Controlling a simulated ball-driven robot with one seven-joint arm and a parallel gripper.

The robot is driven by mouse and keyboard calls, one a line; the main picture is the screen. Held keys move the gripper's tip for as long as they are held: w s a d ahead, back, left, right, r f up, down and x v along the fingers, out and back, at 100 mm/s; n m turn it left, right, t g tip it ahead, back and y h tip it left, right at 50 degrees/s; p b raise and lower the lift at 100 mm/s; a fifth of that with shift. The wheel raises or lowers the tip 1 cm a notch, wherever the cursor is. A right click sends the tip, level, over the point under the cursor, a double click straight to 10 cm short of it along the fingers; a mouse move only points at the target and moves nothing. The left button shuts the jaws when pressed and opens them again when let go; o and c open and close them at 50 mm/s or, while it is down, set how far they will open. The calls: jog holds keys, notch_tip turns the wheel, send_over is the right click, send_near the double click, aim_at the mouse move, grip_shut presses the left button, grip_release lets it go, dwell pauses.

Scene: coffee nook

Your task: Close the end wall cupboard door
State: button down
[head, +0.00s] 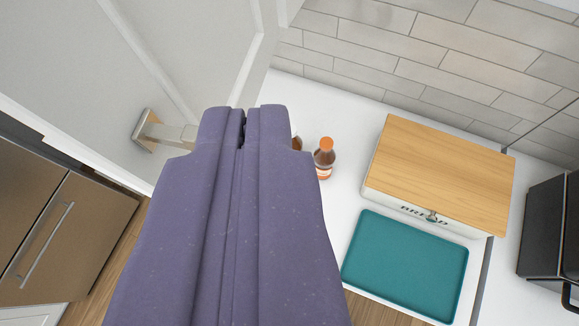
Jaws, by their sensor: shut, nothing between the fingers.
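A white panelled door (170,50), which I take to be the end wall cupboard door, fills the upper left of the head view. It stands at an angle to the tiled wall. Its pale metal handle (165,132) sits near its lower edge. My purple gripper (243,113) is shut and empty, with its tips just right of the handle. I cannot tell whether the gripper touches the door. The gripper body covers the handle's right end and part of the counter below.
A bottle with an orange cap (324,160) stands right of my gripper, with another partly hidden behind the fingers. A wooden-lidded bread box (440,170), a teal tray (405,265) and a black appliance (550,230) are on the right. Brown cabinet fronts (70,225) are lower left.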

jog(key=s+d+m+g+y+p, duration=0.2)
jog(key=s+d+g+y+p, duration=0.25)
jog(key=p, duration=0.75)
jog(key=w+a+f+g+p, duration=0.1)
jog(key=w+a+f, duration=0.5)
jog(key=w+f, duration=0.1)
jog(key=shift+w+f+h, duration=0.15)
jog(key=shift+w+h, duration=0.2)
jog(key=shift+w, duration=0.35)
jog(key=shift+a+g, duration=0.25)
